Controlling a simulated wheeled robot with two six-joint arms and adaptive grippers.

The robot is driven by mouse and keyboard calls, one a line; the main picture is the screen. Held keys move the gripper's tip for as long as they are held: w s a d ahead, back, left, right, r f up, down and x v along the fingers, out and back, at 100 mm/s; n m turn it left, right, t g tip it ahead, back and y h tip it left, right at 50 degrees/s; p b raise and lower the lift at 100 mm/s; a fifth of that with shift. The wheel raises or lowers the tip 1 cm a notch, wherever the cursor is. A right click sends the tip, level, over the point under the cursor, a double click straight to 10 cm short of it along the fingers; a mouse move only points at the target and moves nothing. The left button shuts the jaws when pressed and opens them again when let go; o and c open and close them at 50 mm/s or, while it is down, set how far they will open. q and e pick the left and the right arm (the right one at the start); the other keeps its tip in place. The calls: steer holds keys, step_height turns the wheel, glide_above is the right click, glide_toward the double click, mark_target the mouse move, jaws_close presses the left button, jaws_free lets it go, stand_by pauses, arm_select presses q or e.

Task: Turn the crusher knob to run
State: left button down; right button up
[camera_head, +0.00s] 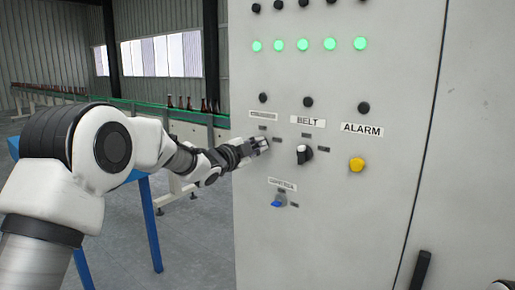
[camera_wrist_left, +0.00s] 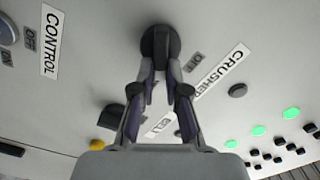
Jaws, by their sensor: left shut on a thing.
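The crusher knob (camera_wrist_left: 160,48) is a black round knob on the grey cabinet face, beside the CRUSHER label (camera_wrist_left: 220,70) in the left wrist view. My left gripper (camera_wrist_left: 160,68) is shut on this knob, with its fingertips on either side of the grip. In the head view my left gripper (camera_head: 262,146) reaches the cabinet just below a small label and hides the knob. Which mark the knob points to cannot be told. My right gripper is not in view.
The BELT knob (camera_head: 304,154) sits just right of my gripper. A yellow ALARM button (camera_head: 357,165) is further right, and a blue knob (camera_head: 277,204) is below. Green lamps (camera_head: 303,45) glow above. A conveyor with amber bottles (camera_head: 189,103) runs behind the blue-legged table (camera_head: 151,222).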

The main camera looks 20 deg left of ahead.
arm_select(q)
steer(key=c, duration=1.2)
jaws_free()
steer(key=shift+d, duration=0.1)
steer(key=v, duration=1.2)
